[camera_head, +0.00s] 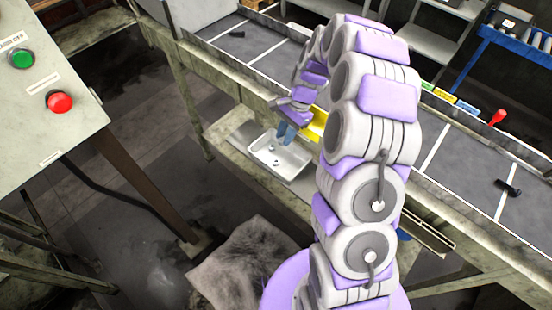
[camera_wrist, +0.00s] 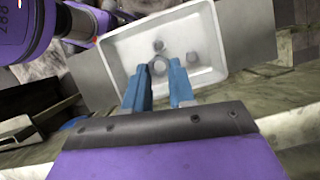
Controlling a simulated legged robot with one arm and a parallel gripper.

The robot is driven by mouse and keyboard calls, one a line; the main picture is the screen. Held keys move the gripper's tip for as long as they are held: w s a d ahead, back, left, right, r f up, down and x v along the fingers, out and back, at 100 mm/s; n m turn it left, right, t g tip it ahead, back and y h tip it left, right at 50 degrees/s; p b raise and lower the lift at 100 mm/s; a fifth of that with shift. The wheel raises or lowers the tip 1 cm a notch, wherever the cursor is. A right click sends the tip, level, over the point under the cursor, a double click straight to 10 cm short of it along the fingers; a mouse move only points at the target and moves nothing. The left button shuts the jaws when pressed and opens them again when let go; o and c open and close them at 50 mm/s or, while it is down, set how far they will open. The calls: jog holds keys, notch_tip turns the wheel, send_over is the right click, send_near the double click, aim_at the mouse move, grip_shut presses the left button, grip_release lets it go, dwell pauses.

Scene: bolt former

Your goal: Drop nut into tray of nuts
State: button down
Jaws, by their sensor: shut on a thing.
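A white tray (camera_wrist: 122,47) lies below my gripper (camera_wrist: 157,67) in the wrist view; it also shows in the head view (camera_head: 296,172). My gripper has blue fingers with a grey hex nut (camera_wrist: 158,67) between their tips, seen against the tray floor. Two more grey nuts lie in the tray, one near the far side (camera_wrist: 158,45) and one to the right (camera_wrist: 192,57). In the head view my gripper (camera_head: 284,138) points down over the tray's back part. The held nut is too small to make out there.
The tray stands on a low grey shelf (camera_head: 246,133) beside a conveyor (camera_head: 455,155). A yellow part (camera_head: 314,128) is close to the right of my gripper. A control box with green (camera_head: 21,58) and red (camera_head: 60,102) buttons stands at the left.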

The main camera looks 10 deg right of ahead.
jog(key=shift+d, duration=0.45)
jog(key=c, duration=1)
grip_release()
jog(key=shift+d, duration=0.8)
jog(key=shift+c, duration=0.2)
jog(key=shift+o, duration=0.8)
jog(key=shift+a, duration=1)
jog(key=v, duration=0.6)
jog(key=p+v, duration=0.1)
jog(key=v, duration=0.4)
jog(key=d+p+v, duration=0.1)
jog(key=v, duration=0.5)
jog(key=shift+w+d+r, duration=0.1)
jog(key=shift+w+d, duration=0.05)
